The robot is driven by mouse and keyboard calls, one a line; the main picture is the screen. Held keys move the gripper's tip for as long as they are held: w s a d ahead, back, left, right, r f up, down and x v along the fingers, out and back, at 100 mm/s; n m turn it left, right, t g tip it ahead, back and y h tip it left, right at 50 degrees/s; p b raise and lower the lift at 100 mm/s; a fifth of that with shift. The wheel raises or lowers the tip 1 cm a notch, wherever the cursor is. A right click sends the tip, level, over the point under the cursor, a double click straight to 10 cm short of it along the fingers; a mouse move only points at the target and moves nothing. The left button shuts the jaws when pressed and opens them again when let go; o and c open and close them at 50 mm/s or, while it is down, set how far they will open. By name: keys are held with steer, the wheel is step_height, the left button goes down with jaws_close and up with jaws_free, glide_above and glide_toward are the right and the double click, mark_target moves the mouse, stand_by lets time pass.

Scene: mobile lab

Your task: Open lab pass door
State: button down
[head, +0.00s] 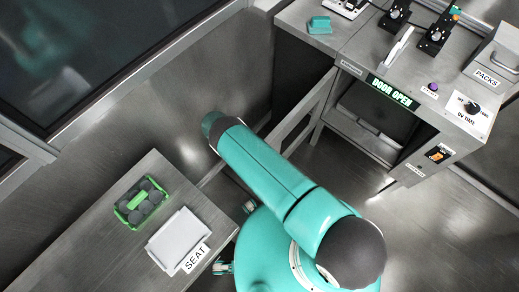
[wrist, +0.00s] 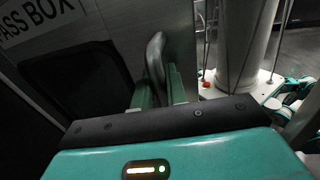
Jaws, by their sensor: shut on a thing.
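In the wrist view, a grey panel labelled PASS BOX (wrist: 108,22) with a dark window (wrist: 88,80) fills the left side; I take it as the pass door. A grey upright handle (wrist: 155,58) stands out from it. My gripper (wrist: 158,88) is shut on this handle, one green finger at each side. In the head view, my gripper is hidden below my arm. A lit green sign (head: 391,92) on the bench reads DOOR OPEN. Below it is an open chamber (head: 378,125). A long grey edge (head: 303,112) slants out left of the chamber, possibly the swung door.
The bench top (head: 345,40) carries instruments, a purple button (head: 433,87), a UV TIME dial (head: 472,108) and a PACKS box (head: 495,60). A lower table (head: 90,240) at left holds a green rack (head: 141,203) and a white SEAT plate (head: 178,240). Floor at lower right is clear.

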steer(key=shift+s+a, duration=0.15)
steer(key=c, duration=1.5)
jaws_free()
step_height(320, 180, up, 3)
steer(key=shift+f, duration=0.1)
steer(key=s+d+r, duration=0.5)
steer(key=s+r, duration=0.5)
steer(key=s, duration=0.3)
